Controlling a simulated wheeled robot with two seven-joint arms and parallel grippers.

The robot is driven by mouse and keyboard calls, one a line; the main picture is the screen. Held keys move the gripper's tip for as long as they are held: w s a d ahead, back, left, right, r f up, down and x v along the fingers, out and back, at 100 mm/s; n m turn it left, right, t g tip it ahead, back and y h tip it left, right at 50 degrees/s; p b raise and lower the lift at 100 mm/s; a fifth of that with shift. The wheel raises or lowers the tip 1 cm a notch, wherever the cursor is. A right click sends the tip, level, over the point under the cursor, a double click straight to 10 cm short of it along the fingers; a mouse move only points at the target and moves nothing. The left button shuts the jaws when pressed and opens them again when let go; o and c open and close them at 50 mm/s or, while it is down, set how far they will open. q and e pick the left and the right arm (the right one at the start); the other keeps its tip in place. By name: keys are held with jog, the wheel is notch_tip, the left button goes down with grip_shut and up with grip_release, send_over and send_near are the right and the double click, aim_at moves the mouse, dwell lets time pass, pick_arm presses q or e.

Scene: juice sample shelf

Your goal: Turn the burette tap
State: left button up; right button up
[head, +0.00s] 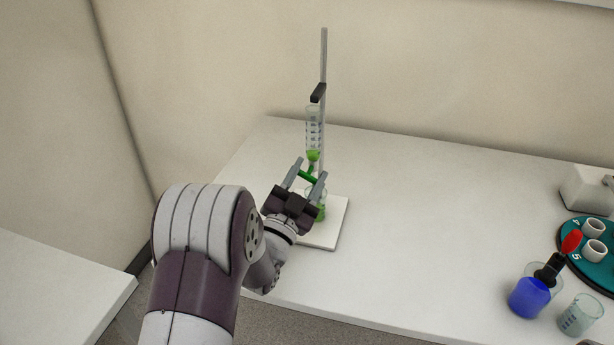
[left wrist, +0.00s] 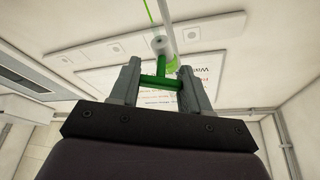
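The burette (head: 313,128) is a clear graduated tube, held upright by a black clamp (head: 318,93) on a grey rod. Its green tap (head: 307,175) sits low on the tube. My left gripper (head: 308,177) is at the tap, with one finger on each side. In the left wrist view the green tap (left wrist: 158,83) fills the gap between the two grey fingers and appears to touch both. Below it, a vessel with green liquid (head: 320,212) stands on the white stand base (head: 318,240), partly hidden by my gripper. My right gripper is not in view.
At the right of the white table stand a blue-filled beaker (head: 528,298) with a black and red item (head: 551,268) above it, a clear beaker (head: 580,315) and a teal round rack (head: 598,268) with white cups. The table between stand and beakers is clear.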

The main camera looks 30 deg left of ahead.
pick_arm(q)
jog(key=shift+f+n+b, duration=0.2)
jog(key=shift+n+b, duration=0.1)
jog(key=n+y+b, duration=0.1)
jog(key=n, duration=0.1)
jog(key=n+y+b, duration=0.1)
jog(key=n+b, duration=0.1)
jog(key=shift+d+f+y, duration=0.1)
jog(key=shift+f+y, duration=0.1)
jog(key=shift+y, duration=0.1)
jog(key=shift+r+n+y+b, duration=0.1)
jog(key=shift+n+y+b, duration=0.3)
jog(key=shift+n, duration=0.8)
jog(key=shift+r+n+y, duration=0.2)
jog(key=shift+n+y, duration=0.2)
jog(key=o, duration=1.1)
jog(key=shift+r, duration=0.1)
jog(key=shift+c, duration=0.2)
